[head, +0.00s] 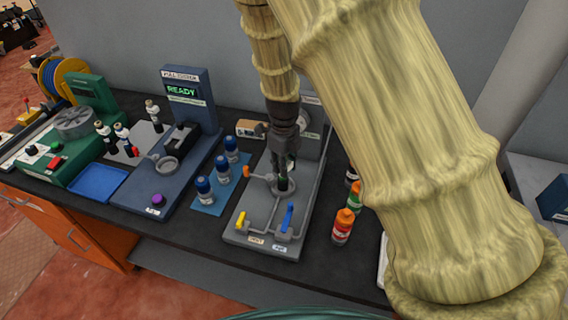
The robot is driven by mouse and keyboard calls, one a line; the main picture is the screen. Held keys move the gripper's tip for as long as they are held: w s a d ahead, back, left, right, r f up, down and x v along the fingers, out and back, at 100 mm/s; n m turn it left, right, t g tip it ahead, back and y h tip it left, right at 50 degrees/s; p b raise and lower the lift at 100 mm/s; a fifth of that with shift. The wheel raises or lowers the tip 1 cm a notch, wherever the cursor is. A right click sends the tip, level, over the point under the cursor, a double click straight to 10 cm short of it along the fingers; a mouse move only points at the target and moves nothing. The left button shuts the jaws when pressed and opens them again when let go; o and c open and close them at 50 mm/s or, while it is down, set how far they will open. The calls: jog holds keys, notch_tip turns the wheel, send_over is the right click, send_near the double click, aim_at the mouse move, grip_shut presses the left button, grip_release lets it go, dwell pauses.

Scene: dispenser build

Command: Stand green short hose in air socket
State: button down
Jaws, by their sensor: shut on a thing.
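My gripper (286,168) points down over the grey station board (240,238) and is shut on a small dark-green piece, the green short hose (283,184). The hose is upright, directly over or in the round fixture (292,194) on the board. I cannot tell whether its lower end is seated there. The fingers and the small size hide most of the hose. An orange-tipped fitting (247,172) sits left of the fixture. A yellow lever (241,220) and a blue lever (287,218) stand at the board's front, with small labels too small to read surely.
Blue-capped bottles (204,190) stand on a blue mat left of the board. Orange and green-capped bottles (343,226) stand close on the right. My arm covers much of the right side.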

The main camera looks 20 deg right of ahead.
jog(key=shift+f, duration=0.25)
jog(key=c, duration=1.5)
grip_release()
jog(key=shift+r+p, duration=3.7)
jog(key=shift+r, duration=0.55)
jog(key=shift+r+p, duration=0.65)
jog(key=shift+r, duration=0.65)
jog(key=shift+s+f, duration=0.1)
